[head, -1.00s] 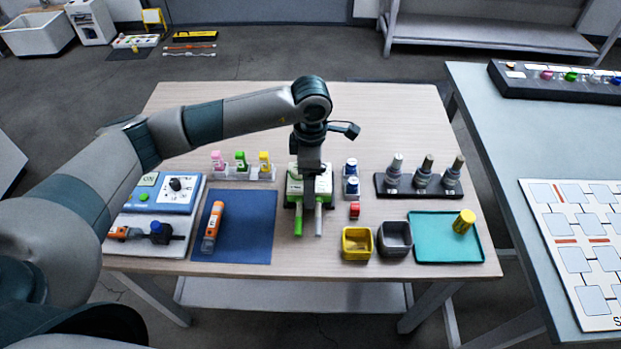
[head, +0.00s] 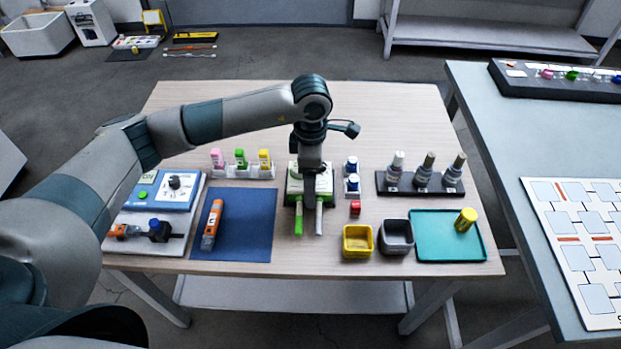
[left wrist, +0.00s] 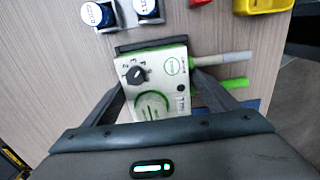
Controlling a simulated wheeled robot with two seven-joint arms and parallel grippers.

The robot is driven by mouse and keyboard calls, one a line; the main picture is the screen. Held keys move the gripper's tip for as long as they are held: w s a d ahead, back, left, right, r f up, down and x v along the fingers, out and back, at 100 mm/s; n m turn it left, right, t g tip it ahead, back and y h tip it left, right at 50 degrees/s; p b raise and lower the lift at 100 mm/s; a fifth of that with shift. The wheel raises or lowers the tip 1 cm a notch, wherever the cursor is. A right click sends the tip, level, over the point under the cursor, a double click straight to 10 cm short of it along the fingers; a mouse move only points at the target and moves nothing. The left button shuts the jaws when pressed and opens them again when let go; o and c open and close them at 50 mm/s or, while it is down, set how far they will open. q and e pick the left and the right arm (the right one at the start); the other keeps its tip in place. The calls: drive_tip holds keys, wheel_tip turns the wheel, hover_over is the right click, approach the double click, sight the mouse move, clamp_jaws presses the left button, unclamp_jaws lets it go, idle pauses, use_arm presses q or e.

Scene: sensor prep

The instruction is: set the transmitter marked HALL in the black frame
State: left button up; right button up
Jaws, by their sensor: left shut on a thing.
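A white box-shaped transmitter (left wrist: 153,100) with a black dial, a green ring and green edges is between the fingers of my left gripper (left wrist: 158,84), which is shut on it. Its small lettering is not legible. A grey-white probe (left wrist: 224,58) and a green probe (left wrist: 233,83) stick out beside it. The black frame (left wrist: 150,46) shows as a dark bar along one end of the box. I cannot tell whether the box is fully seated. In the head view my left gripper (head: 309,192) covers part of the transmitter (head: 294,182). My right gripper is not in view.
Blue-capped bottles (head: 351,166) and a red block (head: 355,208) stand just right. A yellow bin (head: 358,255) and a grey bin (head: 381,252) are front right. A blue mat (head: 257,222) with an orange device (head: 213,222) lies left. The table behind is clear.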

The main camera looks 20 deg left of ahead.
use_arm(q)
drive_tip(key=shift+s+f, duration=0.25)
drive_tip(key=shift+f, duration=0.2)
drive_tip(key=o, duration=1.3)
drive_tip(key=shift+o, duration=0.2)
drive_tip(key=shift+s+r, duration=0.1)
drive_tip(key=shift+s, duration=0.05)
drive_tip(key=shift+c, duration=1.2)
drive_tip(key=shift+o, duration=0.9)
drive_tip(key=shift+w+r, duration=0.45)
drive_tip(key=shift+r, duration=0.1)
drive_tip(key=shift+r, duration=0.2)
